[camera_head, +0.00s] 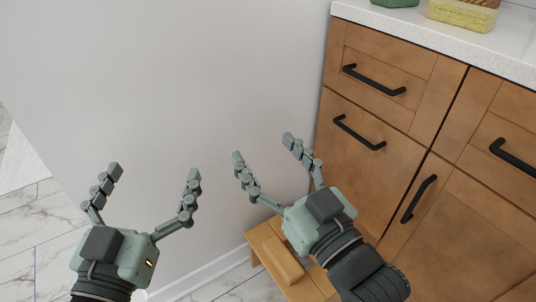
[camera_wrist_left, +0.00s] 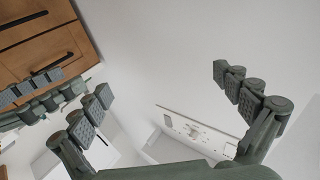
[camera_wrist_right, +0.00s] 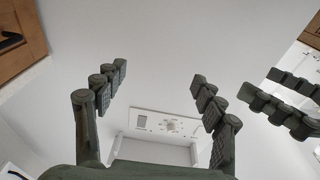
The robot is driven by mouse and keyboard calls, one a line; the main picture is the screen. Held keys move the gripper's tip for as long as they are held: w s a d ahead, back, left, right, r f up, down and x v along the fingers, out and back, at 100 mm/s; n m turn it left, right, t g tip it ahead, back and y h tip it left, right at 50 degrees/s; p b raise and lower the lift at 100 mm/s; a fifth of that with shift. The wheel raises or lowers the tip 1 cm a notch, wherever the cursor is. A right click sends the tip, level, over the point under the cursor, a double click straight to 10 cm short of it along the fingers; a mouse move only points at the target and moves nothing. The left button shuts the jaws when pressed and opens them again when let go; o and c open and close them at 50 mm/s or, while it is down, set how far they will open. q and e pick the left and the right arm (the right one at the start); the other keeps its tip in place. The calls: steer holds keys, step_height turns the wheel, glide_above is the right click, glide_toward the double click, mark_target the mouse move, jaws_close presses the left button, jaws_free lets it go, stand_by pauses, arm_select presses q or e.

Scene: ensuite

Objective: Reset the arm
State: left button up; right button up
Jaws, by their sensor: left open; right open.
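My left gripper (camera_head: 153,175) is open and empty in front of the pale wall, at the lower left of the head view. Its two fingers also show in the left wrist view (camera_wrist_left: 160,87), spread wide with nothing between them. My right gripper (camera_head: 264,148) is open and empty, to the right of the left one and close to the wooden cabinet. Its fingers also show in the right wrist view (camera_wrist_right: 158,75), apart and with nothing between them. Neither gripper is seen touching anything.
A wooden cabinet (camera_head: 400,130) with black handles and a white countertop (camera_head: 440,30) stands at the right. A small wooden stool (camera_head: 270,240) stands below my right gripper. A plain wall (camera_head: 190,80) fills the middle.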

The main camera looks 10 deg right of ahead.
stand_by(0.3)
